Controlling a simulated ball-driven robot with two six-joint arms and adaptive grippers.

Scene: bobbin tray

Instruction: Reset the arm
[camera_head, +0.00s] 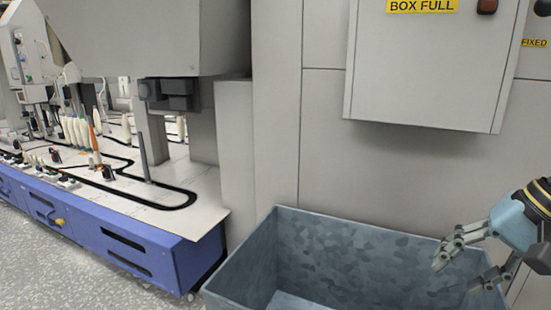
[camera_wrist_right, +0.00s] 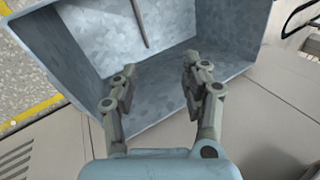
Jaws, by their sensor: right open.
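My right gripper (camera_head: 455,268) is at the lower right of the head view, at the right side of a grey metal bin (camera_head: 325,235). Its fingers are apart and nothing is between them. In the right wrist view the gripper (camera_wrist_right: 155,85) shows open and empty, with the bin (camera_wrist_right: 75,45) beyond its fingertips. The bin's inside looks empty where it shows, apart from a thin dark line or rod (camera_wrist_right: 139,22) that I cannot make out. My left gripper is not in view.
A textile machine with a blue base (camera_head: 120,240) and several bobbins (camera_head: 76,133) on a track stands at the left. A grey wall cabinet (camera_head: 430,70) marked "BOX FULL" hangs above the bin. Speckled floor (camera_head: 60,275) shows at lower left.

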